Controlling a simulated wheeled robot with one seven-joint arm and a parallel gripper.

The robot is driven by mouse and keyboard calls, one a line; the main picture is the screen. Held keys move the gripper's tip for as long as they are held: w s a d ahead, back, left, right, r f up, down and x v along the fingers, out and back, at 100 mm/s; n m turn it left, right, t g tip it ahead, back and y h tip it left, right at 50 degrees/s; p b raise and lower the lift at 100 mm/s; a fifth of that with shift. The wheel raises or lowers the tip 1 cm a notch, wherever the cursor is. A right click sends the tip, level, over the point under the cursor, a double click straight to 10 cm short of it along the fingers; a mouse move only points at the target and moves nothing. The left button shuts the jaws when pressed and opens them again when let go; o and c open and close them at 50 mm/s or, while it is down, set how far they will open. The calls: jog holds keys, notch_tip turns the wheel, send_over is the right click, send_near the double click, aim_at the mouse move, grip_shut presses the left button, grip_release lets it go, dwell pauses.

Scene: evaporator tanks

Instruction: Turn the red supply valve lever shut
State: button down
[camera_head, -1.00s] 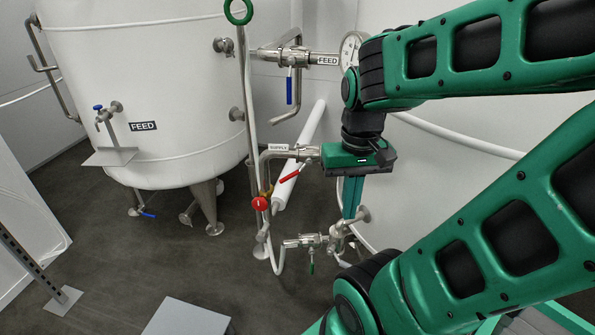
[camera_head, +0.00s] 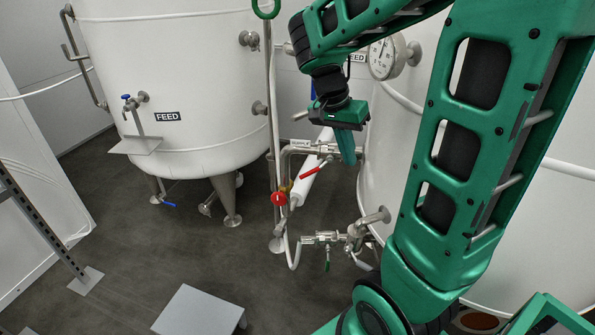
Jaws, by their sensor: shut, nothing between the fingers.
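The red supply valve lever (camera_head: 313,172) slants down to the left from the valve on the pipe, below the partly hidden SUPPLY label (camera_head: 300,143). My gripper (camera_head: 349,161) points down, with its green fingers together and empty. Its tips are just right of and slightly above the lever in the picture, overlapping the steel pipe. A gap shows between fingers and lever; the depth between them is hard to tell. My gripper hides part of the pipework behind it.
A round red knob (camera_head: 278,198) sits left of the lever. A green-handled valve (camera_head: 327,256) is below. The FEED tank (camera_head: 190,100) stands left, and a gauge (camera_head: 383,57) is on the right tank.

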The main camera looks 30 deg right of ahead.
jog(key=w+a+f+m+h, duration=0.1)
jog(key=w+a+m, duration=0.15)
jog(key=w, duration=0.45)
jog(key=w+a+f+m+h, duration=0.1)
jog(key=w+f+m+h, duration=0.15)
jog(key=w, duration=0.45)
jog(key=m+h, duration=0.2)
jog(key=m, duration=0.3)
send_near(306, 173)
jog(key=shift+m+y, duration=0.25)
jog(key=shift+m, duration=0.05)
jog(key=x, duration=0.6)
jog(key=shift+s+d, duration=0.1)
jog(key=shift+d, duration=0.25)
